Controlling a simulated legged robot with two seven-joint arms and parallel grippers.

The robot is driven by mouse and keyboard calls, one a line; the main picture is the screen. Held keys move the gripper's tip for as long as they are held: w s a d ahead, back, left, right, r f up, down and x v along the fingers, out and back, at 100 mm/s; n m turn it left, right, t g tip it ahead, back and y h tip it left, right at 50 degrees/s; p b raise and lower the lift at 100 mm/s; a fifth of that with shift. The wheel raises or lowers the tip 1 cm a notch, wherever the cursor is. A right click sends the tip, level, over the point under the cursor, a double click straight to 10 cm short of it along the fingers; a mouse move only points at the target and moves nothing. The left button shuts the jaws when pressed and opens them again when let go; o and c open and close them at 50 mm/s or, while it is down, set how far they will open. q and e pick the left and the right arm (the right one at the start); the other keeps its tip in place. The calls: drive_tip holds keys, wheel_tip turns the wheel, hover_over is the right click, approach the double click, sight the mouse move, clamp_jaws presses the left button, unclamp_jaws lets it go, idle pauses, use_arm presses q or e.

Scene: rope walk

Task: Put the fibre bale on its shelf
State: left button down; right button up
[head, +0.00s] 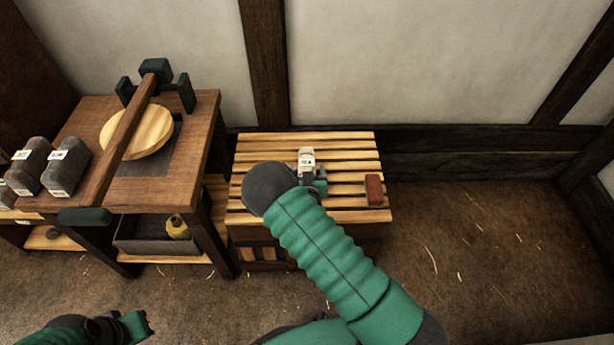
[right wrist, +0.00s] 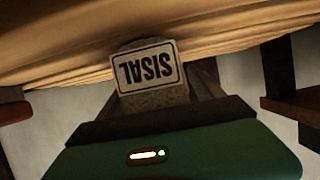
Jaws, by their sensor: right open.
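A small grey block with a white label, which I take as the fibre bale (head: 307,157), sits on a slatted wooden stand (head: 262,142). In the right wrist view the bale (right wrist: 147,72) shows its SISAL label upside down. My right gripper (head: 315,182) is at the bale's near side, open; its dark fingers show around the bale in the wrist view, and contact is unclear. My right arm covers part of the stand. My left gripper (head: 134,324) is low at the left, away from the bale, its jaws unclear. I cannot identify the bale's shelf.
A red-brown block (head: 374,190) lies on the stand, right of my gripper. At left a wooden bench (head: 195,150) carries a beam and a round wooden disc (head: 140,130). Labelled dark blocks (head: 66,172) stand beside it. The floor at right is clear except for straw.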

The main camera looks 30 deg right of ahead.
clamp_jaws()
idle(0.3)
drive_tip(key=shift+r, duration=0.1)
